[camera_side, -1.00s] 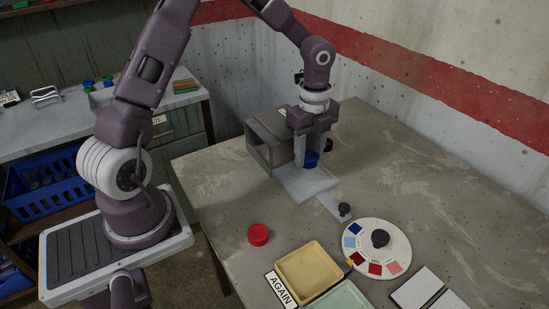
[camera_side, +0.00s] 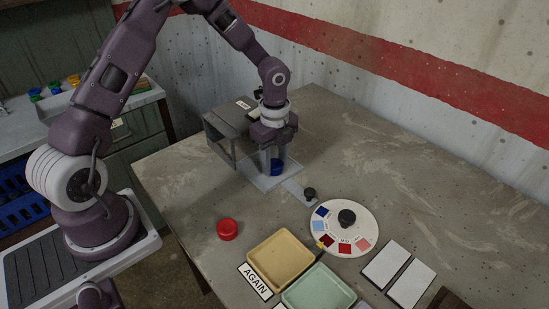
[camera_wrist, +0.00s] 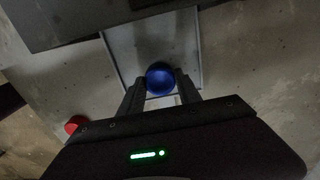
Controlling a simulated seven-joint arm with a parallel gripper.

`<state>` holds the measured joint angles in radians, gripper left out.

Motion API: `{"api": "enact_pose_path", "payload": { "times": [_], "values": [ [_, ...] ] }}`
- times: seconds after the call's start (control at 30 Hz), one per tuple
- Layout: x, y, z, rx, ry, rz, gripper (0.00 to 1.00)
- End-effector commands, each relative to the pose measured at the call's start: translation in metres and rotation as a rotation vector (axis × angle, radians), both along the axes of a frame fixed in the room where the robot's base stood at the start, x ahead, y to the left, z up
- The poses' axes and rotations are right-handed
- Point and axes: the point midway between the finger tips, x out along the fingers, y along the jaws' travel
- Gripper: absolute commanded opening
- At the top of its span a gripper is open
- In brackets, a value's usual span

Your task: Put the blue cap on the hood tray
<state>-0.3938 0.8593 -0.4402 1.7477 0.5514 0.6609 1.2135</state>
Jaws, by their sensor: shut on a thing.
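The blue cap (camera_side: 277,168) is between the fingers of my gripper (camera_side: 273,165), which is shut on it. The hood tray (camera_side: 267,183) is a light grey plate pulled out in front of the grey hood (camera_side: 219,146). The cap is over the tray, low and close to its surface; I cannot tell if it touches. In the wrist view the blue cap (camera_wrist: 160,78) sits between both fingertips, with the tray (camera_wrist: 124,48) behind it. My fingers hide part of the cap and tray.
A strip with a black knob (camera_side: 309,192) runs from the tray's front. A round color dial (camera_side: 364,222), a red cap (camera_side: 227,230), a yellow tray (camera_side: 281,258), a green tray (camera_side: 318,288) and white plates (camera_side: 384,265) lie nearer.

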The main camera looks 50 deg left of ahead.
Motion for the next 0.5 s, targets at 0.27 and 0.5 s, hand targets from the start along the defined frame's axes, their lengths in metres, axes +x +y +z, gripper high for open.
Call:
{"api": "enact_pose_path", "payload": {
  "times": [0.27,0.5],
  "values": [
    [0.0000,-0.0001,-0.0007,0.000,0.000,0.000,0.18],
    [0.0000,-0.0002,-0.0036,-0.001,0.000,0.000,0.18]
  ]
}}
